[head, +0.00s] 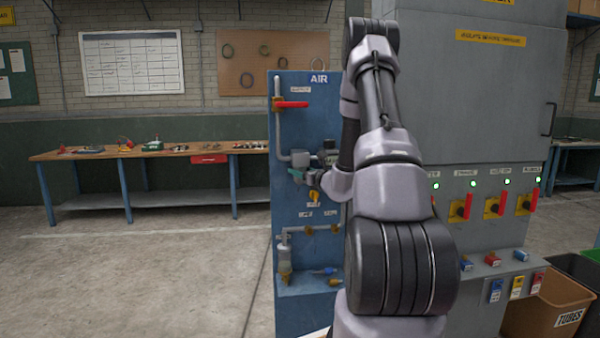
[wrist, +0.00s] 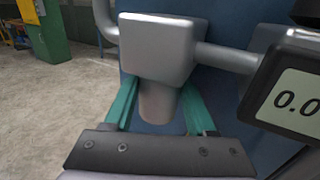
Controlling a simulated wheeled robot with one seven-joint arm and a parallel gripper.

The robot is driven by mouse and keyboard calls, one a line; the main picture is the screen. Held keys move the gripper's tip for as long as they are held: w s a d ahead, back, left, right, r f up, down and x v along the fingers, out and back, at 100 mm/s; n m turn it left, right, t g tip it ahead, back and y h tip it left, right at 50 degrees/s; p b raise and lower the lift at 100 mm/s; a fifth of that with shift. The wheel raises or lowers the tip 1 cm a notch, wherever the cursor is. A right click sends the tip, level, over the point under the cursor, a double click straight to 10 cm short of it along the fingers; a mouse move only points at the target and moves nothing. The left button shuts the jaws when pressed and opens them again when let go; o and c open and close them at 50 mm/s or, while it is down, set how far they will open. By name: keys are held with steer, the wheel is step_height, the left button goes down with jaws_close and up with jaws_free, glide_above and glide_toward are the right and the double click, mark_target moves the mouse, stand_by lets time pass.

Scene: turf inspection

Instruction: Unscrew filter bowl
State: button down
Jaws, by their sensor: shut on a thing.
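The filter bowl (wrist: 158,107) is a grey cylinder hanging below a block-shaped grey filter housing (wrist: 158,48) in the wrist view. My gripper (wrist: 160,95) has its two green fingers on either side of the bowl, shut on it from the front. The bowl still sits directly under the housing, with no gap visible. In the head view, the housing (head: 301,158) is on the blue AIR panel (head: 296,238), and my gripper (head: 298,174) reaches it from the right. The bowl is hard to make out there. A digital gauge (wrist: 297,100) reading 0.0 is right of the housing.
A red-handled valve (head: 290,104) is above the filter on the pipe, and a yellow handle (head: 314,196) is just below. A lower unit with a bowl (head: 284,258) stands above the panel's shelf. A grey cabinet (head: 475,90) stands at right. The floor at left is clear.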

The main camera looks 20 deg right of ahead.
steer(key=shift+a+m+h, duration=0.2)
steer(key=shift+m+h, duration=0.8)
steer(key=shift+h, duration=0.6)
steer(key=m+h, duration=0.2)
steer(key=h, duration=0.1)
steer(key=shift+d+h, duration=0.1)
steer(key=shift+h, duration=0.2)
steer(key=shift+d+m+g+h, duration=0.15)
steer(key=shift+m+g+h, duration=0.15)
steer(key=shift+m+h, duration=0.3)
steer(key=shift+c, duration=0.7)
jaws_free()
steer(key=shift+c, duration=0.8)
steer(key=shift+f, duration=0.1)
